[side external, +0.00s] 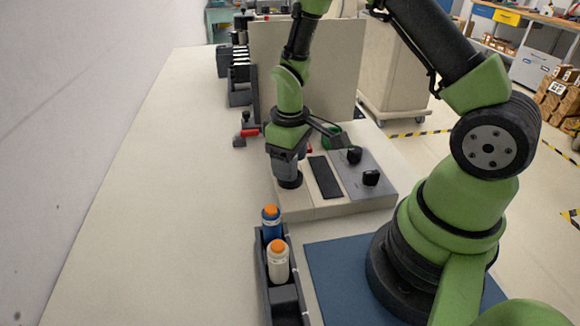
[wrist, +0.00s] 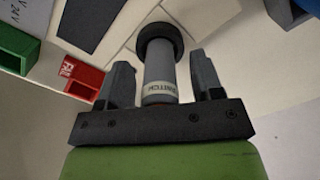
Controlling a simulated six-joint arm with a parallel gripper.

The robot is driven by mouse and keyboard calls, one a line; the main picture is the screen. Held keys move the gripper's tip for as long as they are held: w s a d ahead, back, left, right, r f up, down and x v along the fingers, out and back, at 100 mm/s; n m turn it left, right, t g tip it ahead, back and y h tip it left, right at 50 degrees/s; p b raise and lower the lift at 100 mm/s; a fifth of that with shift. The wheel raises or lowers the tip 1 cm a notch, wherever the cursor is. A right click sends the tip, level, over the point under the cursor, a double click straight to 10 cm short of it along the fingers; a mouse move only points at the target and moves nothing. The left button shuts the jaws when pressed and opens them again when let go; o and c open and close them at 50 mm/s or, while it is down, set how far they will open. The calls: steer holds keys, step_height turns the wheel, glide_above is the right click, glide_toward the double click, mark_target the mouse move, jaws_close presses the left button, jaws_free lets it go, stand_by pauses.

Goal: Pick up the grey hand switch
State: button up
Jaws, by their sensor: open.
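The grey hand switch (wrist: 158,75) is a grey cylinder with a pale lettered band and a wide black round end. In the wrist view it lies between the two fingers of my gripper (wrist: 162,68), with a gap on each side. My gripper is open around it. In the side external view my gripper (side external: 287,168) points down at the left edge of the pale panel, and the black round end (side external: 289,181) of the switch shows just below it. The rest of the switch is mostly hidden there by the fingers.
A green box (wrist: 17,48) and a red box (wrist: 82,78) stand near the fingers. A dark tray (side external: 304,302) holds orange-capped bottles. The table's left side is clear.

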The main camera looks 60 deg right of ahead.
steer(key=c, duration=1)
steer(key=shift+r, duration=0.1)
